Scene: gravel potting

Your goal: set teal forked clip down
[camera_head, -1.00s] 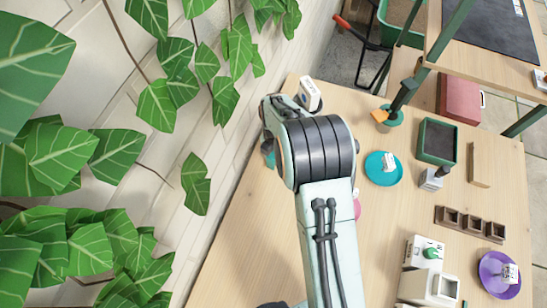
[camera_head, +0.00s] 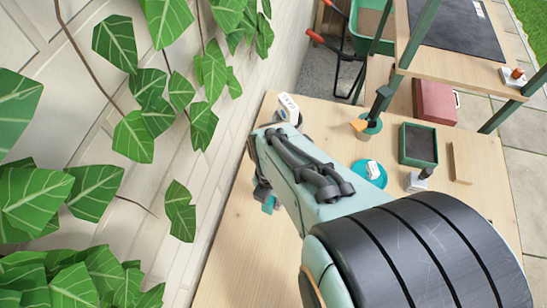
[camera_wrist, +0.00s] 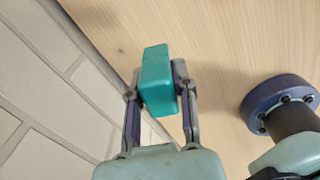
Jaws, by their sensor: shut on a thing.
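The teal forked clip (camera_wrist: 157,82) is held between the two fingers of my gripper (camera_wrist: 158,78) in the wrist view, which is shut on it. From this angle the clip looks like a plain teal block; its fork prongs cannot be made out. In the head view a small teal part of the clip (camera_head: 268,205) shows below my gripper, near the table's wall-side edge. My arm hides most of the gripper there. Bare wood lies beyond the clip, but I cannot tell whether it touches the table.
The brick wall (camera_head: 215,215) runs close along the table's left edge. A white device (camera_head: 288,108) stands at the far left corner. A teal saucer (camera_head: 358,168), a green tray (camera_head: 418,160) and a wooden block (camera_head: 460,160) stand to the right. My arm covers the near right.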

